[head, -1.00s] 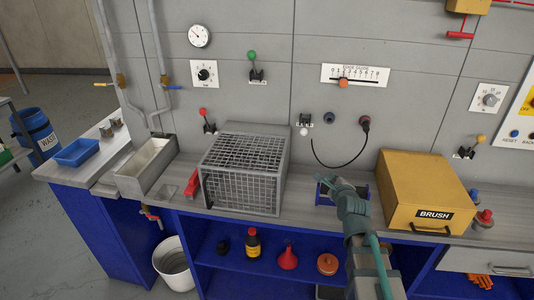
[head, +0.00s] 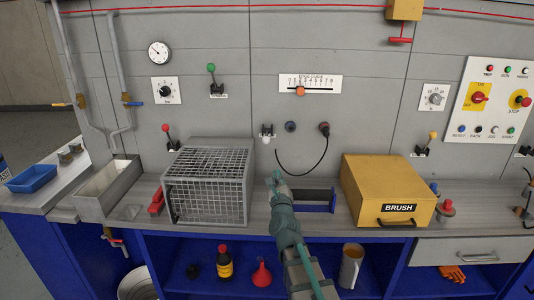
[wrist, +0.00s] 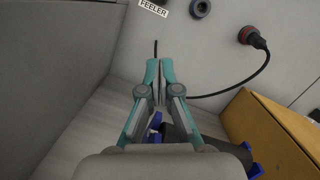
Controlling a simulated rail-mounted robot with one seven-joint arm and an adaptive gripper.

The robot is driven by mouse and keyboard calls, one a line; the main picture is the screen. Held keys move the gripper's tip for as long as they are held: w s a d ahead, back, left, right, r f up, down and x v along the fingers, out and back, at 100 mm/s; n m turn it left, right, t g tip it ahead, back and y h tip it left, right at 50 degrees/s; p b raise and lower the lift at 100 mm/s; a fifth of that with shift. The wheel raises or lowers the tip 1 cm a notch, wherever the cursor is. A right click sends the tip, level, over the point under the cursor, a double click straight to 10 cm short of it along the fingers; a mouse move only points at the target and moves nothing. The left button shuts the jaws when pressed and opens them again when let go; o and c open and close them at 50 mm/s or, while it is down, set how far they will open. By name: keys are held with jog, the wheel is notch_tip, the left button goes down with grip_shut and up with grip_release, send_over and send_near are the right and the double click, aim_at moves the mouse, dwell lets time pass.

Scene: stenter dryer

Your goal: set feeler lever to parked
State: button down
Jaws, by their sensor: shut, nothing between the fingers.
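The feeler lever (head: 266,140) is on the grey wall panel in the head view. Its white knob hangs low, in front of its small black bracket. In the wrist view only its FEELER label (wrist: 153,8) shows at the top edge; the knob is not visible there. My gripper (head: 274,177) is below the lever and apart from it, above the worktop between the wire cage and the yellow box. In the wrist view its two teal fingers (wrist: 160,80) are together with nothing between them, pointing toward the wall.
A wire cage (head: 207,187) stands left of my gripper, and the yellow BRUSH box (head: 388,190) stands right. A black cable (head: 320,160) loops from a plug (head: 324,128) close to the fingertips. A blue-ended holder (head: 331,200) lies on the worktop beside my gripper.

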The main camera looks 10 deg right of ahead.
jog(key=w+r+p, duration=0.5)
jog(key=w+p, duration=0.1)
jog(key=w, duration=0.4)
jog(key=shift+w+a, duration=0.2)
jog(key=shift+a, duration=0.15)
jog(key=shift+r, duration=0.1)
